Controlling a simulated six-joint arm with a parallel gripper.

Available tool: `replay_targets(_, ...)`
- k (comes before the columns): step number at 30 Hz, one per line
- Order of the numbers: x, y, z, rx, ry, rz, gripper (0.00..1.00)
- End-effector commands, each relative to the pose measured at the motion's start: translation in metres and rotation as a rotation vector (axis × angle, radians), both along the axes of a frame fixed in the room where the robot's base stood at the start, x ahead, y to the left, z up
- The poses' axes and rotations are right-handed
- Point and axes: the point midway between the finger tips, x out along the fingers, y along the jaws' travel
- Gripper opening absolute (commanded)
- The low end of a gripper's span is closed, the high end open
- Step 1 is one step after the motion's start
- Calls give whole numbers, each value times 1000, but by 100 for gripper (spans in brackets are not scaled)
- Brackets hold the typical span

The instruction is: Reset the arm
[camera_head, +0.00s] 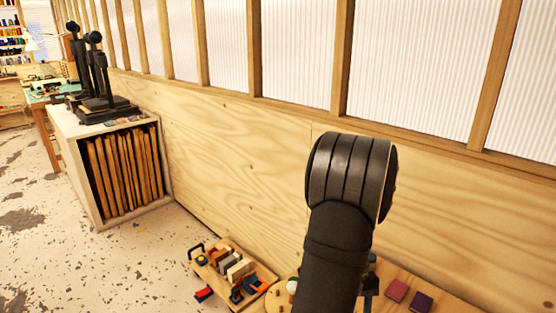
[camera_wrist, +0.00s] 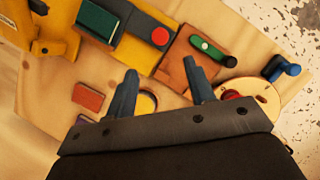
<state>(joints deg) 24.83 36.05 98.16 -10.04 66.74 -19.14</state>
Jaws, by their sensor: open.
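My gripper (camera_wrist: 162,88) shows in the wrist view with its two dark blue-grey fingers apart and nothing between them. It is above a wooden board or table top that carries several small items. I cannot tell its height above them. In the head view my black arm (camera_head: 345,215) rises at the centre right, and the gripper itself is not clearly seen there. No foil roll can be clearly made out.
The wrist view shows a green block (camera_wrist: 97,22), an orange-brown block (camera_wrist: 187,68) and a round wooden disc (camera_wrist: 250,97). In the head view, a rack of coloured blocks (camera_head: 232,267), a white cabinet (camera_head: 85,180) and a plywood wall (camera_head: 230,150) stand around; floor lies open at left.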

Motion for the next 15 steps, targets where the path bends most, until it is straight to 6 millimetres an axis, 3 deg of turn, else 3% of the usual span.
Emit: replay_targets(15, -40, 0, -93, 1, 3, 0, 50)
